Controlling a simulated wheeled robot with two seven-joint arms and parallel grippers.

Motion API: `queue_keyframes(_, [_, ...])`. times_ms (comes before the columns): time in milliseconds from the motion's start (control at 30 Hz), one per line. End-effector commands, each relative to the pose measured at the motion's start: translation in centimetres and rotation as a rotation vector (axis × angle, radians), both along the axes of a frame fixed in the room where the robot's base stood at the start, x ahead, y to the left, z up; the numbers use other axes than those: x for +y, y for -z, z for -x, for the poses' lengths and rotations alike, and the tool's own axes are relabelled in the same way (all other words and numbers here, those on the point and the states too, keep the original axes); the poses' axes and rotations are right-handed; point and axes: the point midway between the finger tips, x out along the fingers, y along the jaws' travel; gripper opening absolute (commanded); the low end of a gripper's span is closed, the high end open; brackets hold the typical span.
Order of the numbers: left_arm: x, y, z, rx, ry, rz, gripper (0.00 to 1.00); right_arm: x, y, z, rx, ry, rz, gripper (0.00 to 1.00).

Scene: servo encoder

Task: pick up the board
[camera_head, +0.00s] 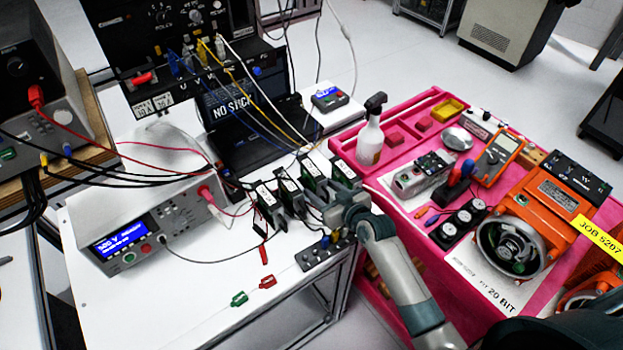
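Several small dark boards with pale labels stand in a row on the white bench, from the nearest board (268,208) past a middle board (289,192) to the far board (343,172). I cannot tell which one the task names. My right gripper (322,207) is at the right end of the row, close beside the boards. Its fingers are small and partly hidden among dark parts, so I cannot tell whether it is open or touching a board. My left gripper is not in view.
A meter with a blue display (127,240) stands left on the white bench (190,302). Loose wires cross above the boards. A black terminal strip (322,252) and small red and green clips lie in front. A pink tray cart (375,186) with tools and orange motor is right.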

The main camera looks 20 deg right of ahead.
Motion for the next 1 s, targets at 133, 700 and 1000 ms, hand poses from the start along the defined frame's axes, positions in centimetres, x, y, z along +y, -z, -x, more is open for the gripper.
queue_keyframes(133, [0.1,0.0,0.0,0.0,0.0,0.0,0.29,0.0,0.0,0.0,0.0,0.0,0.0,0.15])
queue_keyframes(700, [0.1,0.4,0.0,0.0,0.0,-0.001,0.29,0.0,-1.4,-0.1,-0.004,-0.001,-0.001,0.07])
queue_keyframes(1000, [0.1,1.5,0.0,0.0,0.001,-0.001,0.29,0.0,-6.0,-0.1,-0.007,-0.001,0.0,0.07])
